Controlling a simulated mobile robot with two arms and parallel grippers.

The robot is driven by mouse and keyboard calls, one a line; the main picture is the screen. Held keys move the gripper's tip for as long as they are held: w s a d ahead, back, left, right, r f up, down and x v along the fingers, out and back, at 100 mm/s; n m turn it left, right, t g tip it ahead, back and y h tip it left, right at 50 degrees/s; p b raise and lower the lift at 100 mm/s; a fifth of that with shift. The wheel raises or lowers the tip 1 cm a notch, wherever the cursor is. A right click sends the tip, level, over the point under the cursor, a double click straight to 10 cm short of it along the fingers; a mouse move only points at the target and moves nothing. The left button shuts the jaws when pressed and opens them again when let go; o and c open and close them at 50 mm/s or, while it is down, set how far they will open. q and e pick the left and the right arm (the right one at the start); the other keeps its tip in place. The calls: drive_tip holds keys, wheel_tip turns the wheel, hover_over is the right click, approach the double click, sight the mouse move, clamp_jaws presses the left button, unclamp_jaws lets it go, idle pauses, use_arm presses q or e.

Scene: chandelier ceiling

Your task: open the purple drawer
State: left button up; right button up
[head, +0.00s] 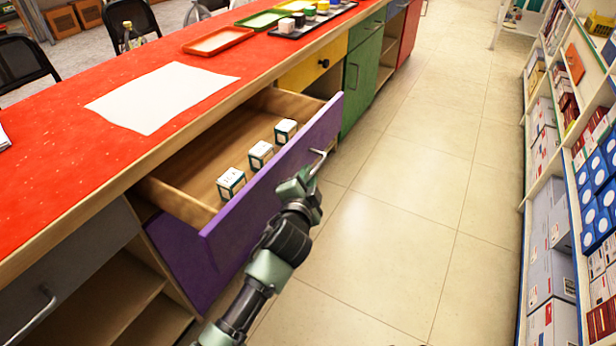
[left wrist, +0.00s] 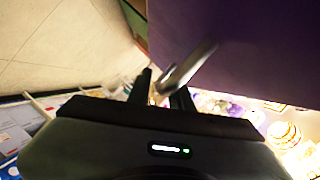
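The purple drawer (head: 218,246) is pulled out from the counter, and its wooden inside shows. Three small white boxes stand in it along the front panel: a near one (head: 231,183), a middle one (head: 260,155) and a far one (head: 286,131). The metal drawer handle (head: 318,162) is on the outer face, and it also shows in the left wrist view (left wrist: 187,66). My left gripper (head: 305,178) is at this handle. In the left wrist view the handle reaches between its two fingers (left wrist: 160,90); whether they grip it is unclear. My right gripper is out of view.
The red counter top (head: 60,140) bears a white sheet (head: 162,97) and trays. A yellow drawer (head: 312,67) and green cabinet (head: 361,76) lie beyond the purple drawer. Stocked shelves (head: 548,190) line the right side. The tiled floor (head: 410,170) between is clear.

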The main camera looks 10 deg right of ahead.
use_arm(q)
drive_tip(key=shift+o, duration=0.3)
